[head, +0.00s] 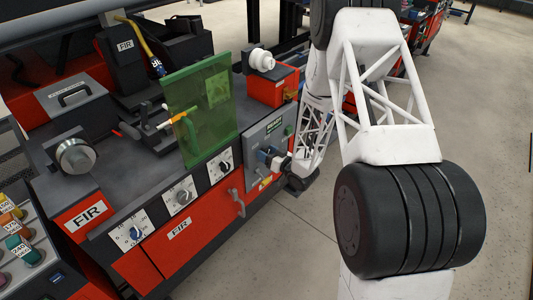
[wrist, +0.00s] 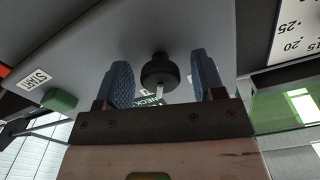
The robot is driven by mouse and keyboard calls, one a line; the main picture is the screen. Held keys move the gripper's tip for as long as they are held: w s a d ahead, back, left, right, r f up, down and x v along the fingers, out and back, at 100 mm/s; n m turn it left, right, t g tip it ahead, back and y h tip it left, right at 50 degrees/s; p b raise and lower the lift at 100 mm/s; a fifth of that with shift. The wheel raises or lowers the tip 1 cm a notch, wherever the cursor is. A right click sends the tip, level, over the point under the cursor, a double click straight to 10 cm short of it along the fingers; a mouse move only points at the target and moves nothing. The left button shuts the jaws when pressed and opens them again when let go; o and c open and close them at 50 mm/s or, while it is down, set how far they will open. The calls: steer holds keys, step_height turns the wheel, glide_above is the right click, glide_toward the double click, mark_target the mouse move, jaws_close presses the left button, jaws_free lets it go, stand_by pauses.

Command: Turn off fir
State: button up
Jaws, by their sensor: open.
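The red and grey machine labelled FIR (head: 180,228) fills the left and middle of the head view. A grey switch panel (head: 252,140) is on its right front end. My gripper (head: 266,158) is at this panel, its blue fingers open. In the wrist view a round black knob (wrist: 159,72) with a white pointer mark sits between the two open fingers (wrist: 160,62). A gap shows on each side of the knob, so it is not gripped. In the head view my gripper hides the knob.
A green button (wrist: 60,100) beside a START label (wrist: 36,79) is left of the knob in the wrist view. Dials (head: 180,197) line the machine's front, with a handle (head: 237,203) below. A green transparent shield (head: 205,120) stands above. The floor (head: 300,250) in front is clear.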

steer(key=shift+w+a, duration=0.1)
steer(key=c, duration=0.9)
steer(key=shift+c, duration=0.2)
steer(key=shift+n, duration=0.5)
steer(key=n, duration=1.1)
